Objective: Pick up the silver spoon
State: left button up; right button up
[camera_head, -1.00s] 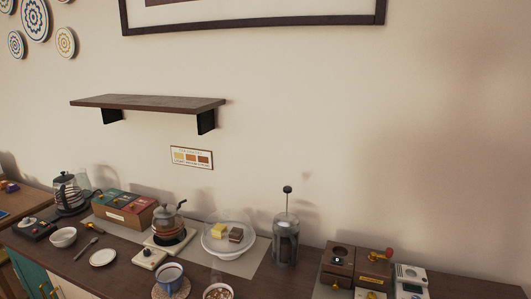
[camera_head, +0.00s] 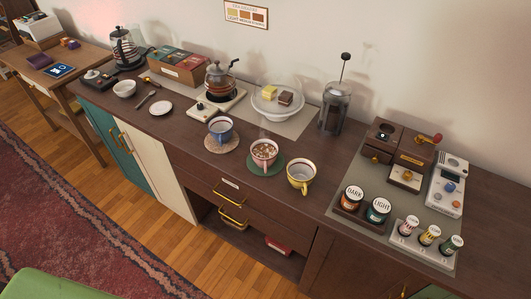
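A small grey spoon (camera_head: 146,100), seen small and not sharply, lies on the dark wooden sideboard (camera_head: 185,134) at the left. It lies between a white bowl (camera_head: 124,89) on its left and a small white plate (camera_head: 161,108) on its right. Nothing covers it. Neither of my grippers shows in the view.
A kettle (camera_head: 124,48) and tea box (camera_head: 178,66) stand behind the spoon. Blue (camera_head: 221,129), pink (camera_head: 264,153) and yellow (camera_head: 301,175) mugs line the front. Wooden floor (camera_head: 190,240) lies before the sideboard.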

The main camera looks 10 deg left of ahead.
aim_at(153, 92)
jog(key=i+j+u, duration=0.1)
jog(key=u, duration=0.35)
jog(key=i+u, duration=0.2)
jog(key=u, duration=0.25)
jog(key=i+u, duration=0.15)
jog(key=u, duration=0.3)
jog(key=l+z, duration=0.2)
jog(key=z, duration=0.8)
jog(key=i+j, duration=0.1)
jog(key=j, duration=0.2)
jog(key=i+j, duration=0.1)
jog(key=j, duration=0.25)
jog(key=i+j, duration=0.1)
jog(key=j, duration=0.2)
jog(key=i+j, duration=0.1)
jog(key=j, duration=0.25)
